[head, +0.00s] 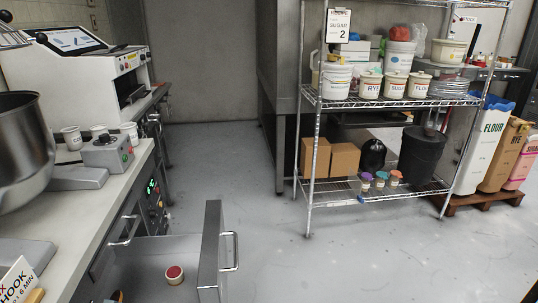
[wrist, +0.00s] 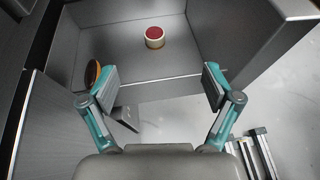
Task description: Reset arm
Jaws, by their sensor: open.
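My gripper (wrist: 158,92) shows in the wrist view with its two teal-and-grey fingers spread wide and nothing between them. It hangs over the near side of an open drawer (head: 208,255). A small cream tub with a red top (wrist: 155,37) stands in the drawer, beyond my fingertips and apart from them. The same tub shows in the head view (head: 174,274). A round brown-rimmed thing (wrist: 93,73) is in the drawer at the left, near my left finger. My gripper is not seen in the head view.
The drawer juts from the counter (head: 99,215) into the aisle. On the counter are a steel mixing bowl (head: 24,145), a grey control box (head: 108,153) and white cups (head: 72,138). A wire shelf (head: 385,101) with tubs stands at the right. The floor (head: 265,190) between is clear.

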